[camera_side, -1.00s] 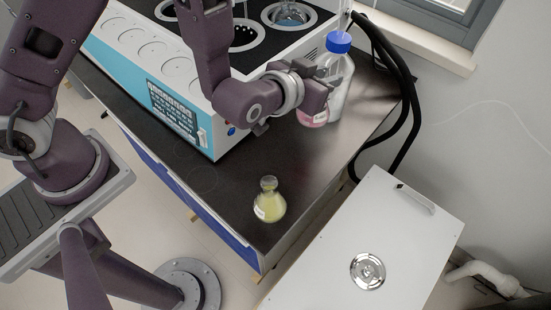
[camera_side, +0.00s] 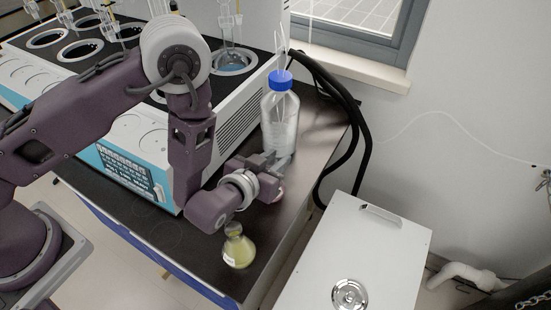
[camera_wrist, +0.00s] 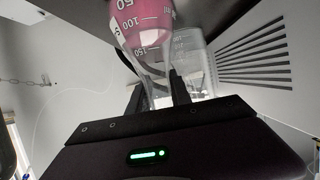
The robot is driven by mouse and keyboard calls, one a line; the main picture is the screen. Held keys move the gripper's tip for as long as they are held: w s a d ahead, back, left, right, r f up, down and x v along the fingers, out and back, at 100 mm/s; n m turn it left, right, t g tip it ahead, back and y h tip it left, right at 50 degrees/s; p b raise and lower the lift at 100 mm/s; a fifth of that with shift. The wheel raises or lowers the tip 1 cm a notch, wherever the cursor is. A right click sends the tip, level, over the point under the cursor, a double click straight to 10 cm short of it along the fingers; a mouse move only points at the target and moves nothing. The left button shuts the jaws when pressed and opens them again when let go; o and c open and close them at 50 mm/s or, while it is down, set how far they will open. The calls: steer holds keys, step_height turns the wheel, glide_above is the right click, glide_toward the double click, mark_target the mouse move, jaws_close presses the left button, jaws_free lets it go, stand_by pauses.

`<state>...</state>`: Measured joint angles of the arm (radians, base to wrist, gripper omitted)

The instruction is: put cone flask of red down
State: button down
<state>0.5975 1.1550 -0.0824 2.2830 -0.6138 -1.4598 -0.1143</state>
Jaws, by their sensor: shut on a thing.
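My gripper (camera_side: 272,166) is shut on the cone flask of red (camera_side: 279,193), low at the front right of the dark bench. The arm and fingers hide most of this flask in the side view. In the wrist view, my gripper's fingers (camera_wrist: 158,92) are on either side of the clear neck of the red flask (camera_wrist: 145,32). Its pink-red liquid and white volume marks show at the top. I cannot tell whether its base touches the bench. A cone flask of yellow liquid (camera_side: 238,252) stands upright on the bench, just in front of my wrist.
A clear bottle with a blue cap (camera_side: 280,112) stands close behind my gripper; it also shows in the wrist view (camera_wrist: 194,60). The multi distiller (camera_side: 128,150) fills the bench to the left. A white box (camera_side: 365,250) stands right of the bench edge, below black hoses (camera_side: 345,150).

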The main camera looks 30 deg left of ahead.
steer(key=c, duration=1.2)
jaws_free()
steer(key=shift+f, duration=0.15)
steer(key=shift+o, duration=0.2)
